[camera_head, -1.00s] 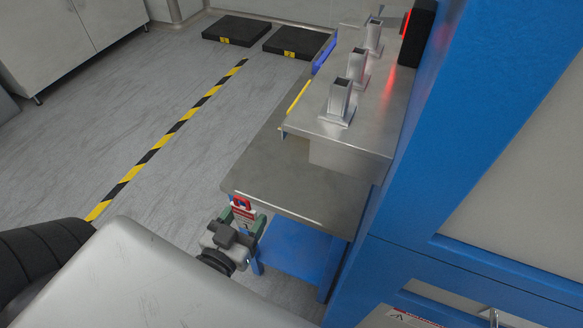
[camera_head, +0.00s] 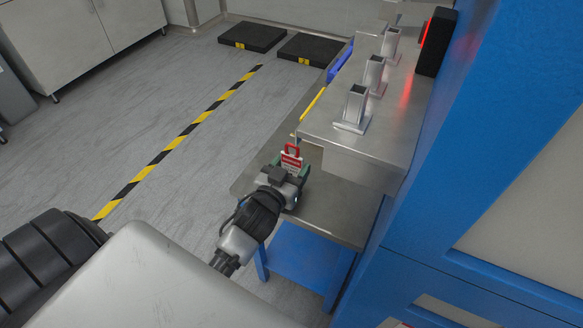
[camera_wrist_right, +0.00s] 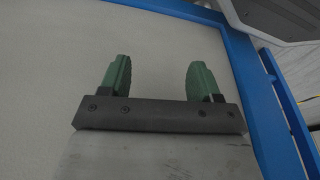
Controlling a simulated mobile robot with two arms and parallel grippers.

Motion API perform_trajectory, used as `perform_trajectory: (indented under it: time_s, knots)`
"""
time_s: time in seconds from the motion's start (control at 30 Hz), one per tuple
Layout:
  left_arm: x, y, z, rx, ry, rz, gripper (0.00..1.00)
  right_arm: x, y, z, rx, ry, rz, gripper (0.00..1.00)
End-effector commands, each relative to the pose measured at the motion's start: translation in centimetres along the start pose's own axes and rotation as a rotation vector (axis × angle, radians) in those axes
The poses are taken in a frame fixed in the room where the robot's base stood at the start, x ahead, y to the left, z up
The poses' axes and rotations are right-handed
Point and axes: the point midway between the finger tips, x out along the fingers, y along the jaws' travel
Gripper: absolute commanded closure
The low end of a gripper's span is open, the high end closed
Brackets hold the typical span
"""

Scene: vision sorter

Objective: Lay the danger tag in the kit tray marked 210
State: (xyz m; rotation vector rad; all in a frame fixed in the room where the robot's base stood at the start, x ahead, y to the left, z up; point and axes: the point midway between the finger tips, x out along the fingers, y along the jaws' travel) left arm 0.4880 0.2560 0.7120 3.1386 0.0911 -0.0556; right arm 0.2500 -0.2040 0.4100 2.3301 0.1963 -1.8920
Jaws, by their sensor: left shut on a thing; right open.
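The danger tag (camera_head: 291,160), red and white with a red loop at its top, stands upright between the green fingers of my left gripper (camera_head: 290,170). The left gripper is shut on it and is over the near end of the grey lower shelf, close to the raised metal bench. My right gripper (camera_wrist_right: 158,80) shows in the right wrist view with its two green fingers apart and nothing between them. It faces a pale panel with a blue frame. No kit tray marked 210 can be made out in these views.
The raised metal bench (camera_head: 335,141) carries several upright metal holders (camera_head: 355,107) and a black box with a red light (camera_head: 436,42). A blue cabinet (camera_head: 480,150) walls off the right. Two black floor pads (camera_head: 252,37) lie at the back. The floor left of the striped line is clear.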

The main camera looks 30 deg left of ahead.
Motion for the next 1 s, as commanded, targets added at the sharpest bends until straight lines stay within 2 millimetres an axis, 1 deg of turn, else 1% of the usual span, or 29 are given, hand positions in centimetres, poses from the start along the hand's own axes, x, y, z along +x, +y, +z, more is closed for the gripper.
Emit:
perform_trajectory:
  time_s: [0.07,0.37,0.4,0.53,0.57,0.8,0.9,1.0]
  knots:
    - [-0.1,0.0,0.1,0.001,0.0,0.0,0.64,-0.3,0.0,-0.2,0.0,0.006,0.0,0.37]
    - [-0.1,0.0,0.3,-0.001,0.0,0.0,0.64,0.0,0.0,0.1,0.001,-0.004,0.0,0.37]
    - [-0.1,0.0,0.3,0.0,0.0,0.0,0.38,-0.1,0.0,0.0,0.001,-0.003,0.0,0.37]
    - [-0.1,0.0,0.3,0.0,0.0,0.0,0.18,-0.3,0.0,-0.2,0.001,0.001,0.0,0.37]
    - [-0.1,0.0,0.3,0.0,0.0,0.0,0.16,-0.3,0.0,-0.2,0.001,0.002,0.0,0.37]
    - [-0.1,0.0,0.2,0.0,0.0,0.0,0.16,-0.4,0.0,-0.3,0.001,0.003,0.001,0.37]
    - [-0.1,0.0,-0.1,0.001,0.001,0.001,0.16,-0.5,0.0,-0.4,0.001,0.008,0.001,0.37]
    - [-1.5,0.1,0.1,-0.002,-0.003,0.0,0.16,-0.2,0.1,-0.1,0.001,0.006,0.001,0.37]
